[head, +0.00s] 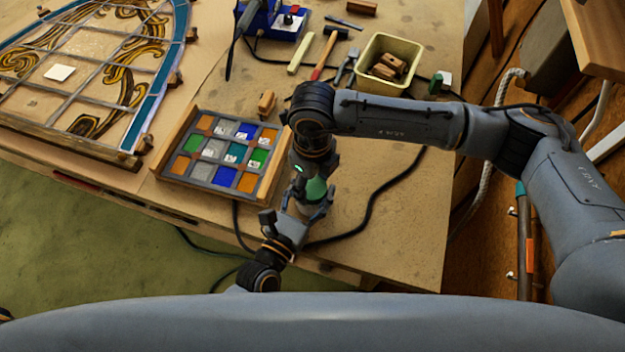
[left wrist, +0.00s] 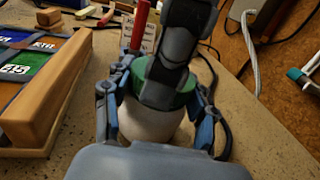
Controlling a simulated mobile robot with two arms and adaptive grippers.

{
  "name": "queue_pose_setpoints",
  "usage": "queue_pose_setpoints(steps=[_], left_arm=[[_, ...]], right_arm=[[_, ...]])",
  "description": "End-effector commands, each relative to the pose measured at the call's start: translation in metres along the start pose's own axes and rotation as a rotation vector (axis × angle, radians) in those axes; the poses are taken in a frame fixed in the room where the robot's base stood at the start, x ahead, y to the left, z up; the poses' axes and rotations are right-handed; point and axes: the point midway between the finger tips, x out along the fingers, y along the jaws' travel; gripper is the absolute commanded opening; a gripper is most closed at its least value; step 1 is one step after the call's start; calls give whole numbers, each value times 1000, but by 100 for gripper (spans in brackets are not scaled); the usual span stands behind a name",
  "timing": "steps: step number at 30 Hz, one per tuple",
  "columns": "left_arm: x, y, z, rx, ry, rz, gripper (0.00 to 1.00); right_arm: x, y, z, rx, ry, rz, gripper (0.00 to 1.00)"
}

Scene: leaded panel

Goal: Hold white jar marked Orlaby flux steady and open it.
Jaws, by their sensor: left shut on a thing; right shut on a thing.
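The white jar (left wrist: 150,122) stands on the workbench near its front edge, with a green lid (left wrist: 188,98) on top. The lid also shows in the head view (head: 316,188). My left gripper (head: 311,205) reaches in from the front and is shut around the jar's body, one finger on each side in the left wrist view. My right gripper (head: 309,178) points down from above and is shut on the green lid, hiding much of it. The lid sits on the jar with no clear gap. The jar's label is not readable.
A tray of coloured glass squares (head: 178,166) stands close left of the jar. A leaded panel (head: 75,85) lies at the far left. Behind are a hammer (head: 322,62), a cream bin (head: 368,77) of wooden blocks and a blue device (head: 288,25). A black cable (head: 374,205) runs beside the jar.

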Motion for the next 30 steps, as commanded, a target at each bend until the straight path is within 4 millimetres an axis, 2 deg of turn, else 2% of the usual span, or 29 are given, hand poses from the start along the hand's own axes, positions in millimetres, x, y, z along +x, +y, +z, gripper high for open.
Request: queue_pose_setpoints(steps=[6,10,14,21,22,24,25,30], left_arm=[[-1,-1,-2,0,5,-2,0],[-1,0,-2,0,6,-2,0],[-1,0,-3,1,6,-2,0],[-1,0,-3,1,7,-2,0],[-1,0,-3,1,7,-2,0],[-1,0,-3,1,7,-2,0],[-1,0,-3,1,7,-2,0],[-1,0,-3,1,8,-2,0]], right_arm=[[0,-1,0,-331,0,-2,19],[0,0,0,-490,2,-2,19],[0,0,0,-553,2,-2,19],[0,-1,0,-554,2,-2,19],[0,-1,0,-554,2,-2,61],[0,-1,0,-553,2,-1,75],[0,-1,0,-553,2,-1,79],[0,0,0,-552,1,-1,79]])
